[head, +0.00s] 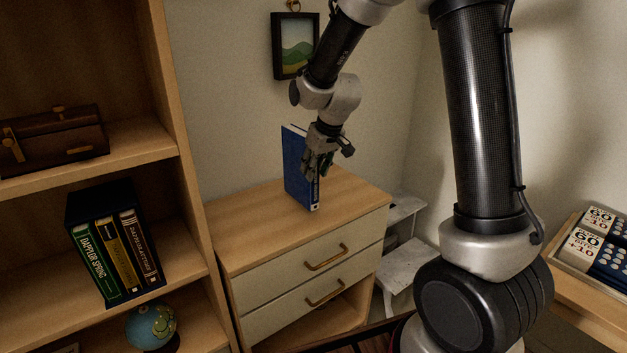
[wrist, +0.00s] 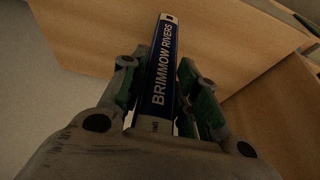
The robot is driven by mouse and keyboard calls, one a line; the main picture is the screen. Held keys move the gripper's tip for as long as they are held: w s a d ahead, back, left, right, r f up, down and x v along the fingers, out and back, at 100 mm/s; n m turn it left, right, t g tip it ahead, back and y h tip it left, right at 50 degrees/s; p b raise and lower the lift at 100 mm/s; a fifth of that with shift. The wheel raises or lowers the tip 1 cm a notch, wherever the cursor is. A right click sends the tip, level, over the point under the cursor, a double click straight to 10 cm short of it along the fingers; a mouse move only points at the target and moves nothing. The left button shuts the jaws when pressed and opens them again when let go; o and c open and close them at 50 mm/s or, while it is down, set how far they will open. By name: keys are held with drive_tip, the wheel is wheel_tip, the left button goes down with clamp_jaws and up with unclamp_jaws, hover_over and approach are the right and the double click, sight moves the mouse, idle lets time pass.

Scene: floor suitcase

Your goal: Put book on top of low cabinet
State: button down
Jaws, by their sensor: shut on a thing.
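A blue book (head: 297,172) stands upright at the top of the low cabinet (head: 245,236), a wooden piece with two pale drawers. My gripper (head: 318,168) is shut on the book, with one finger on each side of the spine. In the wrist view the gripper (wrist: 155,100) has the book between its fingers. The book's lower end is at or just above the cabinet top; I cannot tell whether it touches.
A wooden shelf (head: 180,205) on the left holds several books (head: 115,245), a brown case (head: 55,140) and a globe (head: 152,324). A framed picture (head: 296,46) hangs on the wall. A white step stool (head: 402,255) stands right of the cabinet. The cabinet top looks otherwise clear.

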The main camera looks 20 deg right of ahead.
sight(316, 177)
drive_tip(key=shift+f, duration=1.75)
drive_tip(key=c, duration=1.1)
unclamp_jaws()
drive_tip(key=shift+f, duration=0.15)
drive_tip(key=v, duration=1.2)
drive_tip(key=s+d+r+m, duration=0.1)
drive_tip(key=s+d+r, duration=0.1)
drive_tip(key=s, duration=0.7)
drive_tip(key=s+d+r+m+h, duration=0.1)
drive_tip(key=s+d+r, duration=0.1)
drive_tip(key=s+d, duration=0.3)
drive_tip(key=s+d+r+m, duration=0.1)
drive_tip(key=s+d+r, duration=0.1)
drive_tip(key=s, duration=1.1)
drive_tip(key=shift+s+d+r+m, duration=0.1)
drive_tip(key=shift+d+r+m, duration=0.25)
drive_tip(key=shift+d, duration=0.35)
